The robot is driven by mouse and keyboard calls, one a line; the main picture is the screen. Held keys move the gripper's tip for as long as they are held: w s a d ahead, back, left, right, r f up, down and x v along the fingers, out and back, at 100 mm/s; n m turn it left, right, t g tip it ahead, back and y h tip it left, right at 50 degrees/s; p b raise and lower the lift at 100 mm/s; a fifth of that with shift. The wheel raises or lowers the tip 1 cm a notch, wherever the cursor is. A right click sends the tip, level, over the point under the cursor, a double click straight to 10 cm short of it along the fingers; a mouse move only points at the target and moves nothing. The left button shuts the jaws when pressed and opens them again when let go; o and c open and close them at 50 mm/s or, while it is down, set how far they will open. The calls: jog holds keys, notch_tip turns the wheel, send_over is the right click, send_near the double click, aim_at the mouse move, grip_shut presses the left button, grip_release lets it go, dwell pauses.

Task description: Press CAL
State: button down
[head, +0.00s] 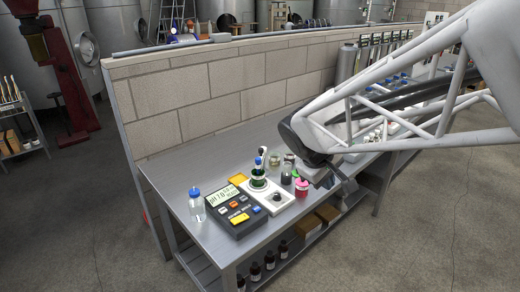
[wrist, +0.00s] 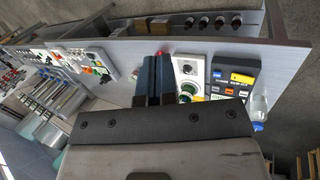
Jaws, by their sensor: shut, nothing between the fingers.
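The dark grey pH meter (head: 238,228) stands near the left end of the steel bench, with a lit display (head: 230,199) and yellow, orange and blue buttons. The button labels are too small to read, so I cannot tell which is CAL. The meter also shows in the wrist view (wrist: 232,88), right of my fingers. My gripper (head: 347,188) is over the bench to the right of the meter, apart from it. In the wrist view my gripper (wrist: 158,57) has its two dark fingers together with nothing between them.
A white stirrer (head: 281,203) with a beaker of green liquid (head: 258,179) stands right of the meter. A blue-capped bottle (head: 197,207) stands at its left. A pink bottle (head: 302,188) is near my gripper. A block wall (head: 225,92) runs behind the bench.

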jog(key=w+a+f+n+t+h, duration=0.2)
jog(key=w+a+f+n, duration=0.35)
jog(key=w+a, duration=0.6)
jog(key=n+t, duration=0.2)
jog(key=n, duration=0.4)
send_over(244, 199)
notch_tip(244, 199, down, 7)
jog(key=shift+f, duration=0.1)
jog(key=shift+f, duration=4.25)
jog(key=shift+f, duration=0.9)
jog(key=shift+r, duration=0.85)
